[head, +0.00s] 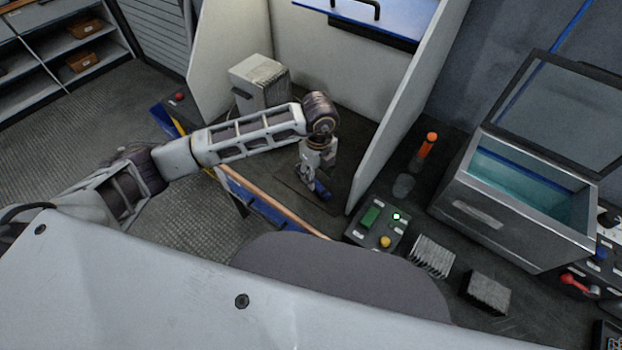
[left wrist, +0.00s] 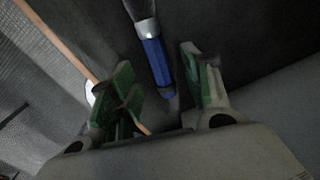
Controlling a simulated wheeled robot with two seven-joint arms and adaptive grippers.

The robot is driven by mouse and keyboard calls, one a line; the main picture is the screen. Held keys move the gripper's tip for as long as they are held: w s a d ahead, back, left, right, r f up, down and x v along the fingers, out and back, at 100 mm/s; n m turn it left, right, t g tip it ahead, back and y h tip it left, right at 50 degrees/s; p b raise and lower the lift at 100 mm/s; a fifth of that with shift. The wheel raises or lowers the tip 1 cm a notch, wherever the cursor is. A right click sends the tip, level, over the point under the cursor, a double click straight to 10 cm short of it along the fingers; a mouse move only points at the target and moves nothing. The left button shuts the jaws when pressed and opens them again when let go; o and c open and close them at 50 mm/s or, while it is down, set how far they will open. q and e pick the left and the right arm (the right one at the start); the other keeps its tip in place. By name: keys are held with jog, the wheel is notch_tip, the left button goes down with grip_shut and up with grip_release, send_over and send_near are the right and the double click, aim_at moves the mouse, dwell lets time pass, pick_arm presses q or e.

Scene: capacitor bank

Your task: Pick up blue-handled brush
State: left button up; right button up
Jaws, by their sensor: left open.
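The blue-handled brush (left wrist: 154,58) lies on the dark bench floor in the left wrist view, its handle end pointing into the gap between my fingers. My right gripper is not in view.
The white booth wall (head: 408,110) stands right of my left gripper. A grey block (head: 260,80) stands behind my arm. A copper-coloured bar (head: 268,205) runs along the front edge. A control box (head: 377,222) and open tank (head: 520,190) are to the right.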

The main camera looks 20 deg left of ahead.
pick_arm(q)
jog(key=shift+a+f, duration=0.2)
jog(key=shift+f, duration=2.05)
grip_shut()
